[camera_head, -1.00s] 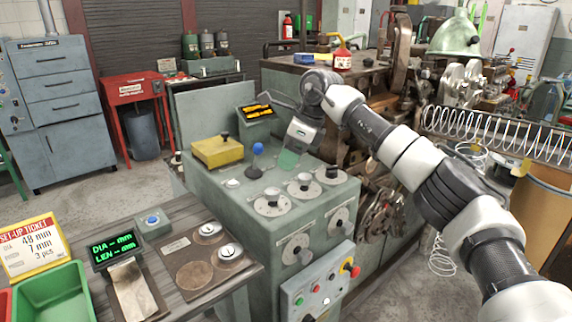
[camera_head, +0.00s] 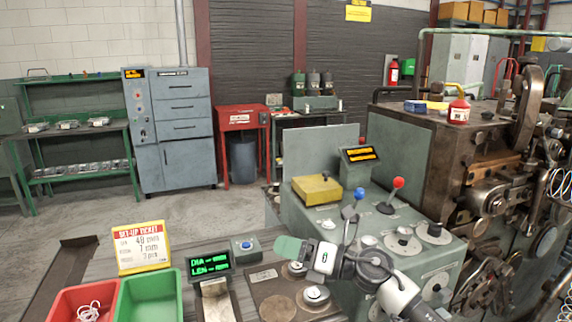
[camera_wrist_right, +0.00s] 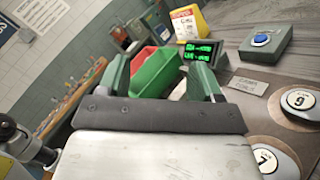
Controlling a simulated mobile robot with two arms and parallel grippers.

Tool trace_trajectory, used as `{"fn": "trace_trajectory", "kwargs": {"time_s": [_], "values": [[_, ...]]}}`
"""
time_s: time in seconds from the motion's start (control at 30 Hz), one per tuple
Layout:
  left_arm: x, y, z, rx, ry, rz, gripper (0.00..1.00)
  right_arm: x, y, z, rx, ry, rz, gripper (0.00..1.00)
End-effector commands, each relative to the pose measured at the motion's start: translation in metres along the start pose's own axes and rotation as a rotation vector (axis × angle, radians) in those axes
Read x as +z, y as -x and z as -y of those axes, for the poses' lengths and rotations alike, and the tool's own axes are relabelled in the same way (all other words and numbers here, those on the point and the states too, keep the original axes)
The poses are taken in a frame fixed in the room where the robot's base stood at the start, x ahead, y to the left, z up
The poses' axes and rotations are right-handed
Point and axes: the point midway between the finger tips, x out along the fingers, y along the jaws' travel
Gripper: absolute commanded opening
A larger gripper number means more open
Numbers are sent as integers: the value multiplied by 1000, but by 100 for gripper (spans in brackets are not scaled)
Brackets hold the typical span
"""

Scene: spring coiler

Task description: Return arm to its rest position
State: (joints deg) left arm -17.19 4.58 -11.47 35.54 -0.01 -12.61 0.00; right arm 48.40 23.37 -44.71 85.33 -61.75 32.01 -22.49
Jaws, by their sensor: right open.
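My right arm (camera_head: 405,297) comes in from the lower right, bent, with its hand pointing left. The red bin (camera_wrist_right: 145,62) and green bin (camera_wrist_right: 160,72) show beyond the fingers. My left gripper is not in view.
The console carries a blue-knobbed lever (camera_head: 359,195) and a red-knobbed lever (camera_head: 397,184). Floor (camera_head: 225,212) behind the bench is clear.

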Motion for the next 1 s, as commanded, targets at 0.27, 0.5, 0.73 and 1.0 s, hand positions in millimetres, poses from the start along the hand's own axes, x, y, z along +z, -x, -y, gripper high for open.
{"fn": "trace_trajectory", "kwargs": {"time_s": [0.27, 0.5, 0.73, 1.0], "values": [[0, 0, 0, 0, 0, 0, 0, -36, 72, 16, -22, -831, 768, 65], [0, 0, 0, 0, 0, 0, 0, -146, 190, 53, -323, -1555, 1335, 65], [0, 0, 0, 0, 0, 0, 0, -248, 262, 33, -649, -1959, 1631, 65], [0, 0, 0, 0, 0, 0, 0, -316, 304, -9, -936, -2187, 1792, 65]]}}
